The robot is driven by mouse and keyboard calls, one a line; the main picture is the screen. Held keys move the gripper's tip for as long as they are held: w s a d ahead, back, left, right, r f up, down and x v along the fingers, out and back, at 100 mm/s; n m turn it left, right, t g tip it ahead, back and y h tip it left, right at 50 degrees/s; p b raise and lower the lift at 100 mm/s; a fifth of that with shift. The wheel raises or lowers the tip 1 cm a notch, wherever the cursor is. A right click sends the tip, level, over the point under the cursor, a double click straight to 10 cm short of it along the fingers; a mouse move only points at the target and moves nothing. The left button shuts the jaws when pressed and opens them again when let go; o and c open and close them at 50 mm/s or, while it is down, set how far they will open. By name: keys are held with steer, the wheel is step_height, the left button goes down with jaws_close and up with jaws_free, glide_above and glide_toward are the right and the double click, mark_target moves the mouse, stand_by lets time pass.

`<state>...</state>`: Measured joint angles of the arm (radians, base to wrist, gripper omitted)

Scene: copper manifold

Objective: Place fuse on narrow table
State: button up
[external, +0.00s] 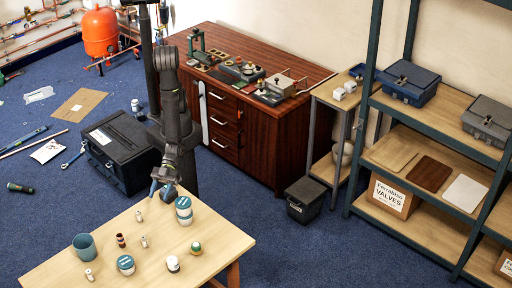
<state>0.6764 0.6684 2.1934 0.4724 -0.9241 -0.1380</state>
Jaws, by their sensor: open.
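My gripper (161,190) hangs over the back edge of the wooden table at the front left, its fingers pointing down. It appears empty, just left of a blue-and-white can (183,211). Several small items stand or lie on this table: a white cylinder (139,215), another white cylinder (144,241), a third at the left edge (90,275) and a dark red-brown cylinder (121,240). They are too small to tell which is the fuse. A narrow table (324,98) stands between the wooden cabinet and the shelving, with small white objects (344,90) on top.
The front table also holds a teal mug (84,247), a blue-and-white tin (126,265), a white-and-dark jar (172,264) and a green-and-tan jar (196,248). A black case (118,150) and a dark bin (305,200) stand on the blue carpet. Shelving (440,140) fills the right.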

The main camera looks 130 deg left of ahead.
glide_toward(145, 242)
steer(key=shift+d, duration=0.5)
steer(key=shift+x, duration=2.8)
steer(key=shift+s+d+r, duration=0.1)
jaws_close()
